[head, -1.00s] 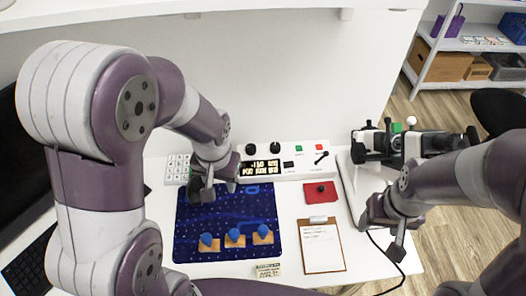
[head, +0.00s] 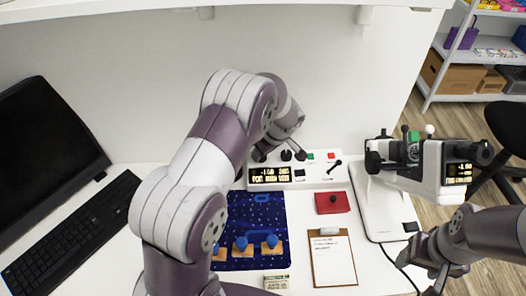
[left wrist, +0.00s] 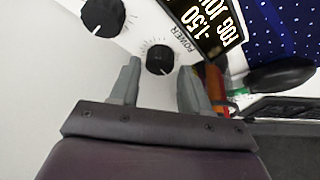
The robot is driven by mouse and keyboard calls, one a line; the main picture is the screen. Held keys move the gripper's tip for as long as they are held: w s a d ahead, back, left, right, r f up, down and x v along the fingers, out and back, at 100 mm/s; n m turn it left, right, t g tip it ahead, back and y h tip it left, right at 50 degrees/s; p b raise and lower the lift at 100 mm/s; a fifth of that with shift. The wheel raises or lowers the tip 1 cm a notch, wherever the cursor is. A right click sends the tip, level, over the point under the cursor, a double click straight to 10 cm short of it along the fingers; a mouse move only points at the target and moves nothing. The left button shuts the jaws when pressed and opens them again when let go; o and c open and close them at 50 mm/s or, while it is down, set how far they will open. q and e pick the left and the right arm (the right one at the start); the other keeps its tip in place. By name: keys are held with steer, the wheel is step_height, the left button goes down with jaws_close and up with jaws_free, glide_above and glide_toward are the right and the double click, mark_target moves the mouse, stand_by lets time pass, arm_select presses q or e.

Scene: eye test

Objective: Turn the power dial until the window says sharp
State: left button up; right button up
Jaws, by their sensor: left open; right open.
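The white control panel (head: 322,172) stands at the back of the desk. Its lit window (head: 270,174) shows pale text on black. In the left wrist view the window (left wrist: 207,22) reads about "1.50" and "FOG", partly cut off. The power dial (left wrist: 160,61), small and black with tick marks and "POWER" beside it, lies between the fingertips of my left gripper (left wrist: 159,70). That gripper is open; I cannot tell if it touches the dial. A second black dial (left wrist: 103,16) is farther up. My right gripper (head: 424,268) is open and empty at the desk's right edge.
A white optical instrument (head: 420,165) with a small lit screen stands on the right. A blue mat (head: 262,218) with blue knobbed wooden pieces, a red pad (head: 333,203) and a clipboard (head: 333,262) lie in front. A keyboard (head: 70,235) is on the left.

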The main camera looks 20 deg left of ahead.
arm_select(q)
steer(key=shift+x, duration=0.9)
steer(key=c, duration=0.8)
steer(key=shift+o, duration=0.2)
steer(key=shift+m, duration=0.3)
